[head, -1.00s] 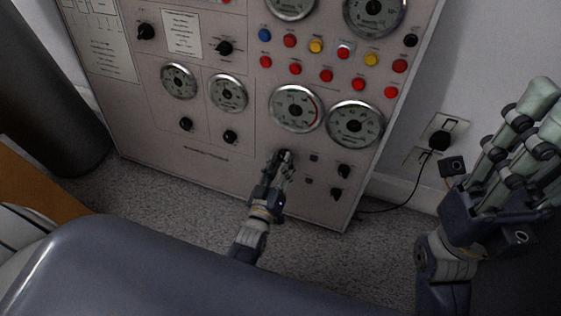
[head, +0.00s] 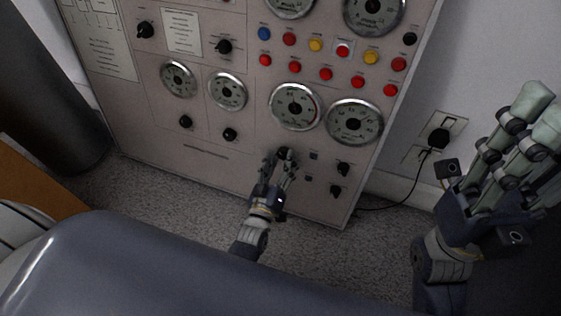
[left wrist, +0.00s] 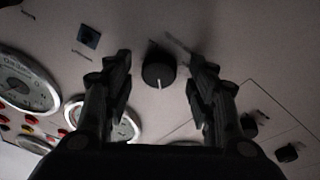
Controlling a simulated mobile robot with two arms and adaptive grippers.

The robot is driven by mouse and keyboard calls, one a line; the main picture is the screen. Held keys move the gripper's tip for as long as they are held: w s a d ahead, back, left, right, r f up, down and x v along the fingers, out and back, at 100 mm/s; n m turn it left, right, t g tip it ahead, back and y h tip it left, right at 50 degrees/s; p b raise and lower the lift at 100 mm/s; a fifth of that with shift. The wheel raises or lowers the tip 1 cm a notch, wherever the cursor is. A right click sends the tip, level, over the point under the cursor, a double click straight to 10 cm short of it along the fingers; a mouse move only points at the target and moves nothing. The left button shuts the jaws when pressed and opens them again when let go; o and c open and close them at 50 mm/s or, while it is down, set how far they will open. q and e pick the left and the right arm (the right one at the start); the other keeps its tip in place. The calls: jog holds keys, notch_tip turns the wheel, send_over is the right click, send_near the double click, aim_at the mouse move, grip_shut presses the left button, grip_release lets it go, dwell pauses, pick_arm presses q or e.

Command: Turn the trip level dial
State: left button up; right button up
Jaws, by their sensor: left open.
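A round black dial (left wrist: 158,70) with a white pointer line sits on the beige panel, between the fingers of my left gripper (left wrist: 160,62) in the left wrist view. The fingers are open, one on each side of the dial, with gaps to it. In the head view my left gripper (head: 281,163) is at the lower part of the panel (head: 225,170), and its fingers partly hide the dial. I cannot read the dial's label. My right gripper (head: 525,140) is at the right, away from the panel, its fingers spread and empty.
Other black knobs (head: 343,169), gauges (head: 354,122) and coloured buttons (head: 326,74) are on the same panel. A small blue square part (left wrist: 88,37) is near the dial. A wall socket with a black plug (head: 438,138) and cable is right of the panel.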

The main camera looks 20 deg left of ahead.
pick_arm(q)
jog(key=s, duration=0.7)
jog(key=shift+s, duration=0.25)
dwell(0.4)
